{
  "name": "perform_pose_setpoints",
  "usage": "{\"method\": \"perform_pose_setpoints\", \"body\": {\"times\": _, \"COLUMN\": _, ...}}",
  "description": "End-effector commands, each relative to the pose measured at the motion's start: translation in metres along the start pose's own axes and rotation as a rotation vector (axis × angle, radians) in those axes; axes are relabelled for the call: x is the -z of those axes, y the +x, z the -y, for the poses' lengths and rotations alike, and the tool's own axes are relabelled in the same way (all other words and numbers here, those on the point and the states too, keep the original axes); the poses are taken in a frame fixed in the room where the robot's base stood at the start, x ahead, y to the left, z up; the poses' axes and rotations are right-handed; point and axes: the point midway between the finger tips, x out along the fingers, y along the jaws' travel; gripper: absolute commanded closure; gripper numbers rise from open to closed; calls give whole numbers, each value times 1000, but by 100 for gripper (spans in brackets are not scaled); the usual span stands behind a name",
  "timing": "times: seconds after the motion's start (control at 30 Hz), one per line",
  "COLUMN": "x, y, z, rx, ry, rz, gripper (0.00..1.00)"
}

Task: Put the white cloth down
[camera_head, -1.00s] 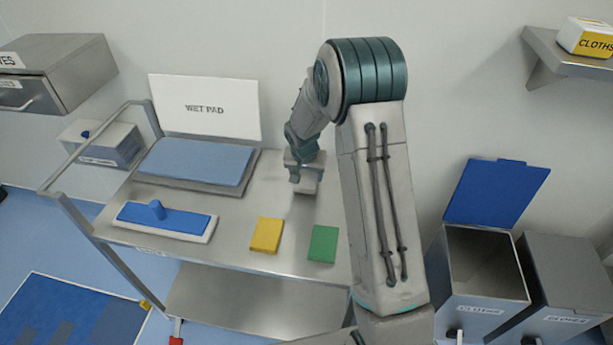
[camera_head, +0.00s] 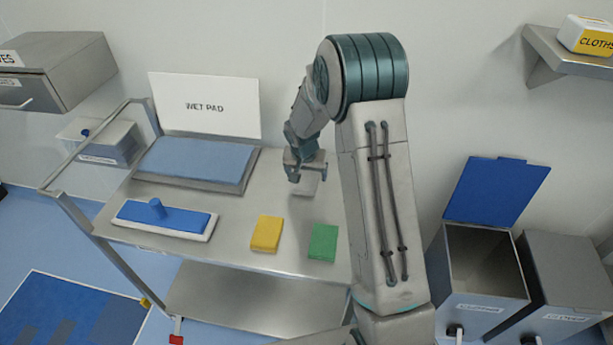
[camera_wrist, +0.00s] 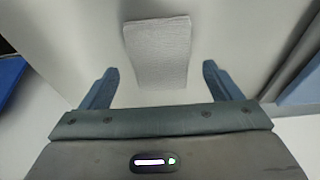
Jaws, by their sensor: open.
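The white cloth (camera_wrist: 157,52) lies flat on the metal cart top (camera_head: 215,238). In the wrist view it shows whole, just beyond and between my fingertips, touching neither finger. In the head view the cloth (camera_head: 307,187) is a small pale patch under my gripper, partly hidden by it. My gripper (camera_head: 307,173) is over the back right part of the cart top. In the wrist view my gripper (camera_wrist: 157,80) has its two blue-grey fingers wide apart with nothing between them.
A yellow cloth (camera_head: 266,233) and a green cloth (camera_head: 323,242) lie near the cart's front edge. A blue mop pad holder (camera_head: 165,217) and a tray with a blue pad (camera_head: 195,161) are to the left. An open-lidded bin (camera_head: 485,265) stands right.

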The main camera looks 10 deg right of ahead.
Motion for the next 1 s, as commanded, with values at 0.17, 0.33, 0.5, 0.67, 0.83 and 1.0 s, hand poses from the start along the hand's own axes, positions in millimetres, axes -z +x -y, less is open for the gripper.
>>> {"method": "perform_pose_setpoints", "body": {"times": 0.17, "x": -7, "y": -26, "z": -1, "rx": 2, "ry": 0, "rz": -4, "gripper": 16}}
{"method": "perform_pose_setpoints", "body": {"times": 0.33, "x": -6, "y": -61, "z": -1, "rx": 3, "ry": 1, "rz": -5, "gripper": 16}}
{"method": "perform_pose_setpoints", "body": {"times": 0.5, "x": -7, "y": -91, "z": -1, "rx": 3, "ry": 0, "rz": -4, "gripper": 16}}
{"method": "perform_pose_setpoints", "body": {"times": 0.67, "x": -7, "y": -108, "z": -1, "rx": 1, "ry": 0, "rz": -2, "gripper": 16}}
{"method": "perform_pose_setpoints", "body": {"times": 0.83, "x": -11, "y": -121, "z": -4, "rx": 1, "ry": -9, "rz": -2, "gripper": 16}}
{"method": "perform_pose_setpoints", "body": {"times": 1.0, "x": -30, "y": -153, "z": -21, "rx": 2, "ry": -51, "rz": -5, "gripper": 16}}
